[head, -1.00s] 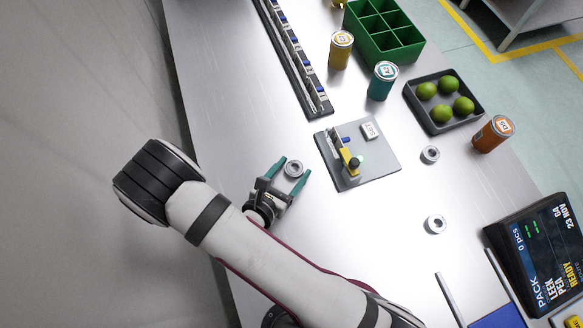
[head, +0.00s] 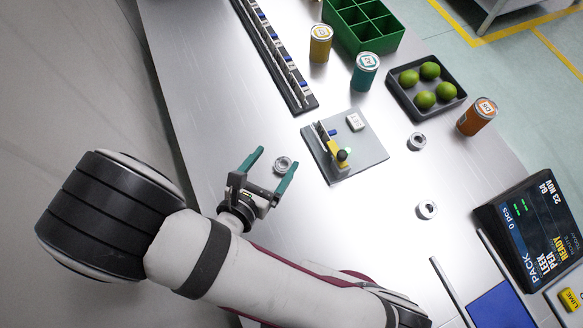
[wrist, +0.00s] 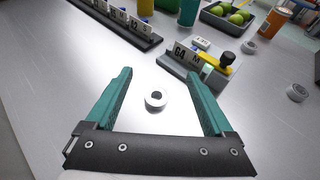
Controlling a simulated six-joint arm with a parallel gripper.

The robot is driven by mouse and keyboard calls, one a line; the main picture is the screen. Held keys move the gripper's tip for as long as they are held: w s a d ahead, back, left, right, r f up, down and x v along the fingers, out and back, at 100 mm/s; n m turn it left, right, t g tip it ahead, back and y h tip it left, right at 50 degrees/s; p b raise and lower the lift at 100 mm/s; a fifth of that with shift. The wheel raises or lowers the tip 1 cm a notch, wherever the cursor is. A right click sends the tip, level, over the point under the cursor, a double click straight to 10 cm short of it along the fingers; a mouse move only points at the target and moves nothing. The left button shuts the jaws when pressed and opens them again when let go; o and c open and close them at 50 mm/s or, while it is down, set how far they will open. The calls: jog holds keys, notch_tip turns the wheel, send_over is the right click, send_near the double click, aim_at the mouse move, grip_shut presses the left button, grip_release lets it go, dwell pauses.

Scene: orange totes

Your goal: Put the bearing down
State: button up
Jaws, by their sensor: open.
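A small silver ring-shaped bearing (head: 283,164) lies flat on the steel table between the tips of my gripper (head: 266,171). In the wrist view the same bearing (wrist: 155,100) rests on the table ahead of the palm. The green fingers of my gripper (wrist: 163,105) stand wide apart on either side of it, with clear gaps. My gripper is open and holds nothing. Two more bearings lie to the right, one (head: 417,141) near the black tray and one (head: 427,209) nearer the display.
A grey plate fixture (head: 366,150) with a yellow part stands right of my gripper. A black rail (head: 300,101), cans (head: 364,72), a green divided bin (head: 385,44), a black tray (head: 455,99) of limes and a display (head: 535,235) surround it. Table around the bearing is clear.

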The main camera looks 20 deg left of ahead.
jog(key=w+d+r+m+g+h, duration=0.1)
jog(key=d+r+m+g+h, duration=0.25)
jog(key=d+m, duration=0.5)
jog(key=w+d+r+m+g+h, duration=0.25)
jog(key=d+r+m+h, duration=0.25)
jog(key=d+m, duration=0.3)
jog(key=s+d+r+m+g+y, duration=0.2)
jog(key=s+d+m+g+y, duration=0.2)
jog(key=s+d+m+g, duration=0.8)
jog(key=a+r+m+t+y, duration=0.3)
jog(key=a+m+y, duration=0.4)
jog(key=m, duration=0.5)
jog(key=shift+s+a+r+t, duration=0.3)
jog(key=shift+a+t, duration=0.35)
jog(key=shift+t, duration=0.05)
jog(key=shift+o, duration=1)
jog(key=shift+w+d+y, duration=0.15)
jog(key=shift+w+y, duration=0.05)
jog(key=shift+y, duration=0.05)
jog(key=w+d+r+n+h, duration=0.2)
jog(key=w+d+n, duration=1.2)
jog(key=d, duration=0.1)
notch_tip(320, 180, down, 10)
jog(key=shift+w+d, duration=0.2)
jog(key=shift+d, duration=0.05)
